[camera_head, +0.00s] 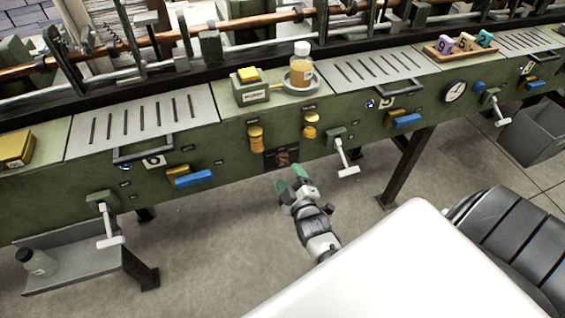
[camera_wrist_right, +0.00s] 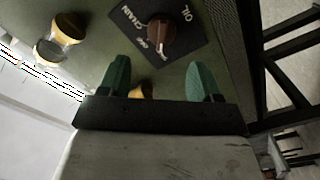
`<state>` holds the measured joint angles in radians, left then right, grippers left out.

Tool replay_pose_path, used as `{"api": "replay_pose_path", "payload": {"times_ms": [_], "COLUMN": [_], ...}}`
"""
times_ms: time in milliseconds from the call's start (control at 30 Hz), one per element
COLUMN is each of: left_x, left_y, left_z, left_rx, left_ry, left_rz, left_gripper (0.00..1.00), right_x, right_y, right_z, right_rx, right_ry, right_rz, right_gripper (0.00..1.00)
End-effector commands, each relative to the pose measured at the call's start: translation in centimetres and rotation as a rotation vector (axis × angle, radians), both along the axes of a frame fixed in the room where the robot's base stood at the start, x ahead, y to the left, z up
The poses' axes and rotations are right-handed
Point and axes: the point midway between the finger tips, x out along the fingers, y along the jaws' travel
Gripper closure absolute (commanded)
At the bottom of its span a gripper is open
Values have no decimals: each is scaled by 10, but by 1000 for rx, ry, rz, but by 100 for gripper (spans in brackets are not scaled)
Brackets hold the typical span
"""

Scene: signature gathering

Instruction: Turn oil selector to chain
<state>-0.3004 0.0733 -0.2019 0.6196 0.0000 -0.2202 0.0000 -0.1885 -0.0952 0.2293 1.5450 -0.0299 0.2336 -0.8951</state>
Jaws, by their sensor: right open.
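The oil selector is a round brown knob (camera_wrist_right: 160,35) on a dark plate (camera_wrist_right: 190,45) printed with OIL and CHAIN, plus smaller words I cannot read surely. The knob's setting is not clear. In the head view the plate (camera_head: 281,158) is on the green machine front, below two amber-yellow fittings. My right gripper (camera_head: 290,176) is just below and in front of the plate. Its two green fingers are spread, empty and apart from the knob; they also show in the right wrist view (camera_wrist_right: 158,70). My left gripper is not in view.
Amber-yellow fittings (camera_head: 256,139) stick out above left of the plate. A white T-shaped lever (camera_head: 345,160) hangs to its right. A capped bottle (camera_head: 301,68) stands on a dish on the machine top. The floor below the plate is mostly open. A black ribbed seat (camera_head: 515,235) is at right.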

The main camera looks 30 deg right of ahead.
Motion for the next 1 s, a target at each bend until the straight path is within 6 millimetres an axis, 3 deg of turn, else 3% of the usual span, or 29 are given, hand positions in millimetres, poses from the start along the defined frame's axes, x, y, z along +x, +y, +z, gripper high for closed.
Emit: {"api": "replay_pose_path", "payload": {"times_ms": [100, 300, 700, 767, 1000], "left_x": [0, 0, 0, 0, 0], "left_y": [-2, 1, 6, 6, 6], "left_z": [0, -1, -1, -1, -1], "left_rx": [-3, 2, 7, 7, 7], "left_ry": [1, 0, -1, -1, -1], "left_rz": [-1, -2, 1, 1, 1], "left_gripper": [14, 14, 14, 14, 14], "right_x": [24, 50, 58, 58, 58], "right_y": [-5, -12, -14, -14, -14], "right_z": [0, -1, -1, -1, -1], "right_rx": [3, 1, 3, 4, 4], "right_ry": [-2, 2, 3, 3, 3], "right_rz": [0, 1, 0, 0, 0], "right_gripper": [36, 36, 36, 42, 79]}}
